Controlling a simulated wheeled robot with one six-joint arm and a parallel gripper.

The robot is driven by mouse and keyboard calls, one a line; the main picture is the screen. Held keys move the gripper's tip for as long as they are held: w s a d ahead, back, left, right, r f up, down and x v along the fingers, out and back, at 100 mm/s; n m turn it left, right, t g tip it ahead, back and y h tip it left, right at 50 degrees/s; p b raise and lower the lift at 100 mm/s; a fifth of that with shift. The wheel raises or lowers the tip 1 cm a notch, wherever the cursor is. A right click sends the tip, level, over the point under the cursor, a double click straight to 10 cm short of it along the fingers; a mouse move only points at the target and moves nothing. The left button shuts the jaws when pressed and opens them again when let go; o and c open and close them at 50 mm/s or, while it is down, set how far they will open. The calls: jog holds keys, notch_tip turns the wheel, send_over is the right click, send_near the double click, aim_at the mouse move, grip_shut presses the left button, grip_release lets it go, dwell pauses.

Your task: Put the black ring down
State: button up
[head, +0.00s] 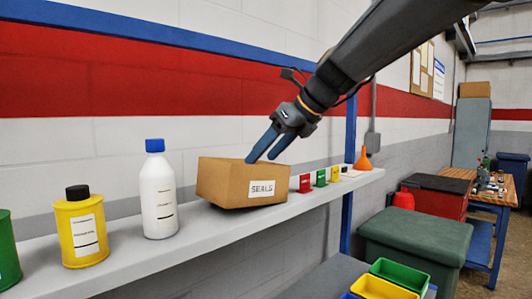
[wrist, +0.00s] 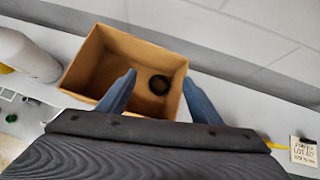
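The black ring (wrist: 159,85) lies inside the open cardboard box, toward its right side in the wrist view. It is hidden by the box walls in the head view. The box (head: 235,184) has a label reading SEALS and stands on the grey shelf; its rim shows in the wrist view (wrist: 80,58). My gripper (head: 261,159) is over the box, with its blue fingertips at about the height of the rim. In the wrist view the fingers (wrist: 159,77) are spread apart, with the ring visible between them and nothing held.
On the shelf (head: 130,262), a white bottle (head: 158,195) and a yellow can (head: 80,232) stand left of the box. Small coloured boxes (head: 320,178) and an orange funnel (head: 363,160) stand to its right. The wall is close behind.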

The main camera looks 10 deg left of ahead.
jog(key=shift+s+f, duration=0.15)
jog(key=shift+f, duration=0.35)
jog(key=r+b+v, duration=0.1)
jog(key=b+v, duration=0.1)
jog(key=v, duration=1.1)
jog(key=shift+w+a+b, duration=0.3)
jog(key=shift+w+a, duration=0.05)
jog(key=shift+a, duration=0.1)
jog(key=s+d+f+n+g+h, duration=0.15)
jog(key=d+f+n, duration=0.4)
jog(key=f, duration=0.85)
jog(key=d+f+n+t+h, duration=0.1)
jog(key=d+f+n+h, duration=0.35)
jog(key=f, duration=1.05)
jog(key=s+d+f+n+g+h+b, duration=0.1)
jog(key=s+d+f+n, duration=0.3)
jog(key=s+f+n, duration=0.3)
jog(key=s+d+f+n+g+b, duration=0.1)
jog(key=s+d+f+n, duration=0.4)
jog(key=f, duration=1)
jog(key=shift+s+f+n+g+h, duration=0.4)
jog(key=shift+s+n, duration=0.6)
jog(key=shift+s, duration=0.55)
